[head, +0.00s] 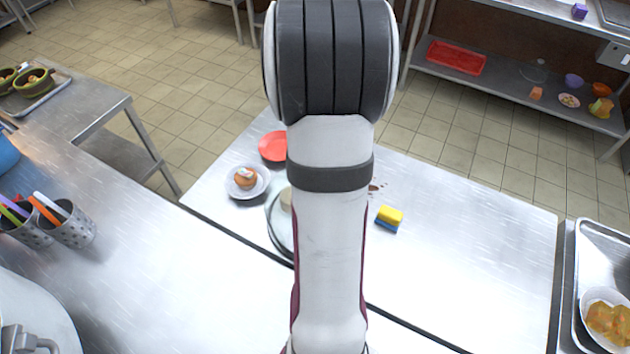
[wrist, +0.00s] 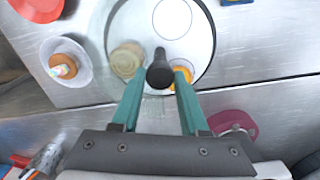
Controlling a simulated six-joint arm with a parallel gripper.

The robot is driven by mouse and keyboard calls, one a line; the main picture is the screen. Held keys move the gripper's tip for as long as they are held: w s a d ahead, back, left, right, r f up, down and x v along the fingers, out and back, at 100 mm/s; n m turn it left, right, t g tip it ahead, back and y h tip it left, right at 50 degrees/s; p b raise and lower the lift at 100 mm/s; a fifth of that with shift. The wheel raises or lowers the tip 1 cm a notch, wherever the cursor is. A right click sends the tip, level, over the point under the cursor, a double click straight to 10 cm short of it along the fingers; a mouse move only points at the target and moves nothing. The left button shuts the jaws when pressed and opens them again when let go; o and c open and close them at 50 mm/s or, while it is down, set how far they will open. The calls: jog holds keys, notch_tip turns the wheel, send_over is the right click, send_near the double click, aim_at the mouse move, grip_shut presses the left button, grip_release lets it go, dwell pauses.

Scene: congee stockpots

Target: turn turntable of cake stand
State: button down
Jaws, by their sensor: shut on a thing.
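The cake stand's round turntable (wrist: 132,25) is pale with a dark rim, seen from above in the wrist view. In the head view, its left edge (head: 273,222) shows and my arm hides the rest. On it are a beige round item (wrist: 127,60), a white disc (wrist: 172,18) and an orange item (wrist: 183,74) partly covered by my right finger. A black knob-like post (wrist: 159,72) stands near the rim. My gripper (wrist: 159,80) has its teal fingers on either side of this post and is shut on it. In the head view my gripper is hidden.
Left of the stand are a white plate (head: 262,190) with a small orange-brown cake (head: 245,178) and a red plate (head: 272,147). A yellow and blue sponge (head: 389,219) lies to the right. The steel table (head: 480,235) is clear further right.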

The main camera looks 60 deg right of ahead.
jog(key=shift+n, duration=2.2)
jog(key=shift+c, duration=2.1)
grip_release()
